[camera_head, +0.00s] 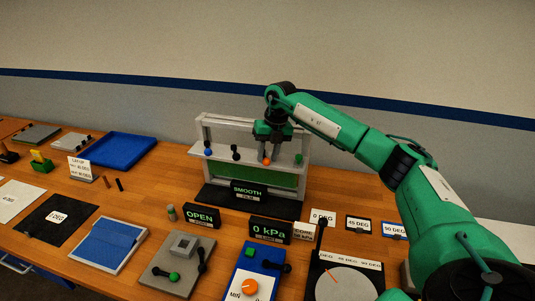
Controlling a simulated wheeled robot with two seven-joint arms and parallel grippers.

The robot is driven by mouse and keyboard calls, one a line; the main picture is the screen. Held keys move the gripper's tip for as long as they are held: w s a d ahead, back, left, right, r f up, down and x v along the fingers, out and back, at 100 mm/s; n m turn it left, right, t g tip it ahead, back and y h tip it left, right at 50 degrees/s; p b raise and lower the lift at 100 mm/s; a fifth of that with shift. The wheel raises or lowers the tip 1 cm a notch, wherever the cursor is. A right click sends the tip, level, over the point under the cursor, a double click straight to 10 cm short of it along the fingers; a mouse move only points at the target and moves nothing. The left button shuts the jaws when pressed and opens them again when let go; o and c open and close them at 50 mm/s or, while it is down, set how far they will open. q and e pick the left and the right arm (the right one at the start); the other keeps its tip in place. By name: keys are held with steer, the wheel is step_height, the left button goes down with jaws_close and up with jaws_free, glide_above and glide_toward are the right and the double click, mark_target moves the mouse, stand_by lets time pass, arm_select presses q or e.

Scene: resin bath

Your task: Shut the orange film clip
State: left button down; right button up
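The orange film clip shows as a small round orange knob (267,160) at the front edge of the grey shelf (222,152) of a frame at the back middle of the table. My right gripper (268,152) comes down from above, right over the orange knob. Its fingers are small and dark here, so I cannot tell whether they touch the knob or how far apart they are. The gripper hides part of the shelf behind it. My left gripper is out of view.
A blue knob (208,152), a black knob (236,153) and a green knob (299,158) stand along the same shelf. A "SMOOTH" sign (248,191) stands in front. "OPEN" (201,216) and "0 kPa" (270,230) displays stand nearer. A blue tray (122,149) lies left.

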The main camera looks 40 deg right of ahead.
step_height(320, 180, up, 14)
steer(key=d+b, duration=0.2)
steer(key=b, duration=0.1)
steer(key=shift+s+d+f+b, duration=0.25)
steer(key=shift+s+b, duration=0.1)
steer(key=shift+s, duration=0.1)
stand_by(0.3)
